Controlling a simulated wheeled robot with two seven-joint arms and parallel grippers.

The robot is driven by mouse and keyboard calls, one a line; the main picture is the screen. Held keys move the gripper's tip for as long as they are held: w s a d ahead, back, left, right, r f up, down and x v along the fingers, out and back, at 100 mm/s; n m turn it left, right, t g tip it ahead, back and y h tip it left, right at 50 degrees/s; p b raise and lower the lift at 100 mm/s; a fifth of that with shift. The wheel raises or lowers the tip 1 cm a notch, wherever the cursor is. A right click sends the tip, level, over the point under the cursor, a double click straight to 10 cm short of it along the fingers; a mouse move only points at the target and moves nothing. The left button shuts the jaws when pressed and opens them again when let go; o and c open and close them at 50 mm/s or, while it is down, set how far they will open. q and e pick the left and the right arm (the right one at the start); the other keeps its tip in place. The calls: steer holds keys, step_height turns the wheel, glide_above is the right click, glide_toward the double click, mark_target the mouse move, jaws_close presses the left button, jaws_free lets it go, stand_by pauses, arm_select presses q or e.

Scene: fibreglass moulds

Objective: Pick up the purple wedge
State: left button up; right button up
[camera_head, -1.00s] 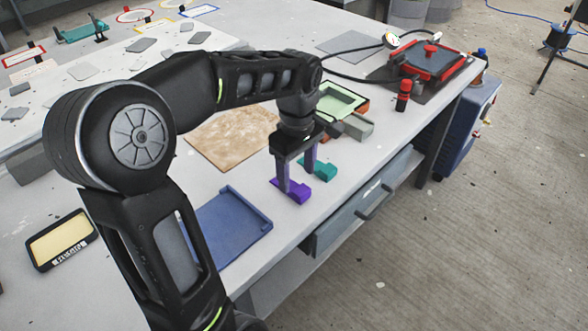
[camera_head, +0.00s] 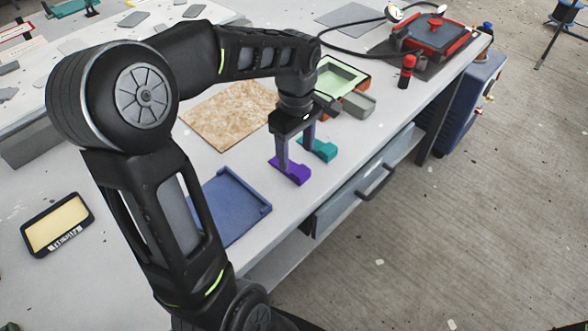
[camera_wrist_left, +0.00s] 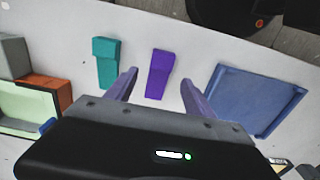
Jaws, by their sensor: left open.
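The purple wedge (camera_head: 291,171) lies on the white table near its front edge. In the left wrist view the purple wedge (camera_wrist_left: 158,74) lies ahead of and between the two fingers. My left gripper (camera_head: 296,160) points down over the wedge, open. It also shows in the left wrist view (camera_wrist_left: 158,88), with its fingers apart and nothing between them held. In the head view one finger overlaps part of the wedge; I cannot tell whether they touch. My right gripper is not in view.
A teal wedge (camera_head: 320,149) lies close beside the purple one. A blue tray (camera_head: 229,205) lies to the left, with a brown board (camera_head: 228,112) behind. A green-lined mould (camera_head: 340,77) and a grey block (camera_head: 358,103) stand farther back. A drawer handle (camera_head: 377,183) juts out below the table edge.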

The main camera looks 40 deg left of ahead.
mark_target(296, 165)
arm_select(q)
steer(key=shift+d+f, duration=0.1)
steer(key=shift+f, duration=2.55)
jaws_close()
steer(key=shift+r, duration=0.15)
step_height(296, 165, up, 10)
steer(key=shift+p, duration=0.3)
